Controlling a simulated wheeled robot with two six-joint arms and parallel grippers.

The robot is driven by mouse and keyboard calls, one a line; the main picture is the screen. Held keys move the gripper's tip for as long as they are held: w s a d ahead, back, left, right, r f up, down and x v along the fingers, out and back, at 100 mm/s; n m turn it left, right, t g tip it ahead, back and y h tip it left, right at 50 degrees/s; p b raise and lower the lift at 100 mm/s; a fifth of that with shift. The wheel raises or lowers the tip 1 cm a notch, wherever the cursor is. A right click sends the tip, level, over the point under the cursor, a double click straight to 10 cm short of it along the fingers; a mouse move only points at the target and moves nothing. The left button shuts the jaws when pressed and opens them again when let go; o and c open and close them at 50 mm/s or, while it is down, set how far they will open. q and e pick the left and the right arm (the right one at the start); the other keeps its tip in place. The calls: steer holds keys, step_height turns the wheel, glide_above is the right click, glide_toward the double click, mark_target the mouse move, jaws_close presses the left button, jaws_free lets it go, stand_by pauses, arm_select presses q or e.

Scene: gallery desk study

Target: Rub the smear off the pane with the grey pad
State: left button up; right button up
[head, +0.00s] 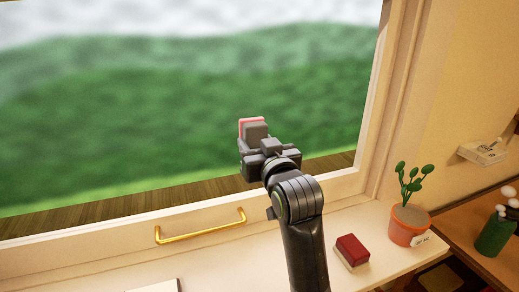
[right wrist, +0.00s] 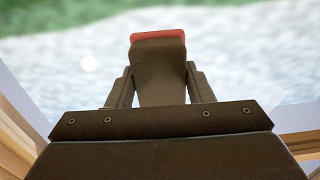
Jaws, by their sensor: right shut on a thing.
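My right gripper (head: 257,143) is shut on the grey pad (head: 255,131), a grey block with a pinkish-red layer at its far side. It is held up in front of the window pane (head: 130,110); I cannot tell whether it touches the glass. In the right wrist view the pad (right wrist: 160,70) sits between the two fingers, its red edge farthest from me. No clear smear shows in the head view. My left gripper is out of view.
A brass handle (head: 201,228) lies along the lower window frame (head: 120,240). A red and cream block (head: 351,250) and a potted plant (head: 408,225) stand on the sill to the right. A green vase (head: 494,235) and a small wall shelf (head: 483,152) are farther right.

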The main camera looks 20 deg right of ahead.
steer(key=shift+w, duration=1)
stand_by(0.5)
steer(key=shift+p, duration=0.3)
steer(key=shift+d+r+p, duration=0.2)
steer(key=shift+d+p, duration=0.6)
steer(key=shift+d, duration=0.15)
steer(key=shift+a+p, duration=0.9)
steer(key=shift+a, duration=0.05)
